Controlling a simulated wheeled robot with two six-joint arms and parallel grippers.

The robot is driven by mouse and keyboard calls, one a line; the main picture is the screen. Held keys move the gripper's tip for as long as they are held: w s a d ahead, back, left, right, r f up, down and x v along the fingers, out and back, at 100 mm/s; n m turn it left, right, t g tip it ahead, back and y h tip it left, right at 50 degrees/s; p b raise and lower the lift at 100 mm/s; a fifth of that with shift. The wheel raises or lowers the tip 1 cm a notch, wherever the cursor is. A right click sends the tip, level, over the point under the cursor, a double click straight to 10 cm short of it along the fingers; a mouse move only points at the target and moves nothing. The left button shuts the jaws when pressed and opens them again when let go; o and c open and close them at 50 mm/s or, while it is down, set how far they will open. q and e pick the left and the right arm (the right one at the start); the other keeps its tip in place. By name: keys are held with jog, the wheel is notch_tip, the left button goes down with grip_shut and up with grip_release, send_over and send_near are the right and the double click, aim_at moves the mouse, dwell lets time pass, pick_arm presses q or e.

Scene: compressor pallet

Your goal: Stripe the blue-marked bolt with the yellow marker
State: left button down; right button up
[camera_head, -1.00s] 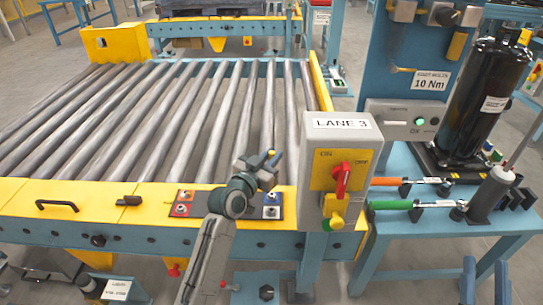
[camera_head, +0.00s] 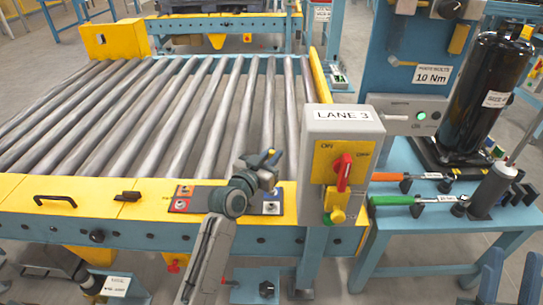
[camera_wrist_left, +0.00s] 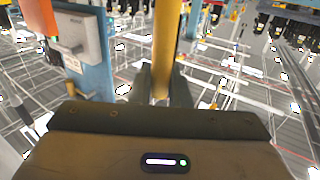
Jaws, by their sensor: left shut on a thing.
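My left gripper (camera_head: 272,167) is shut on the yellow marker (camera_head: 270,153), whose small yellow end shows in the head view. In the left wrist view the marker (camera_wrist_left: 165,45) stands as a yellow rod between the two fingers (camera_wrist_left: 163,88). The gripper is above the right end of a dark plate on the conveyor's front edge. The blue-marked bolt (camera_head: 271,208) is on that end, a silver bolt at a blue patch, just below the gripper. No contact between marker and bolt is visible. My right gripper (camera_head: 510,282) shows at the bottom right as two separated fingers, empty.
The grey LANE 3 switch box (camera_head: 342,150) with a red handle stands close right of the left gripper. Orange- and red-marked spots (camera_head: 182,198) are at the plate's left end. Rollers lie behind. A blue bench (camera_head: 430,235) holds tools and a black compressor (camera_head: 487,95).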

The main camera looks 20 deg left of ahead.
pick_arm(q)
jog(key=shift+f+b, duration=0.35)
jog(key=shift+f, duration=0.2)
dwell(0.8)
jog(key=shift+r+p, duration=2.35)
jog(key=shift+r, duration=0.25)
jog(key=shift+f, duration=0.1)
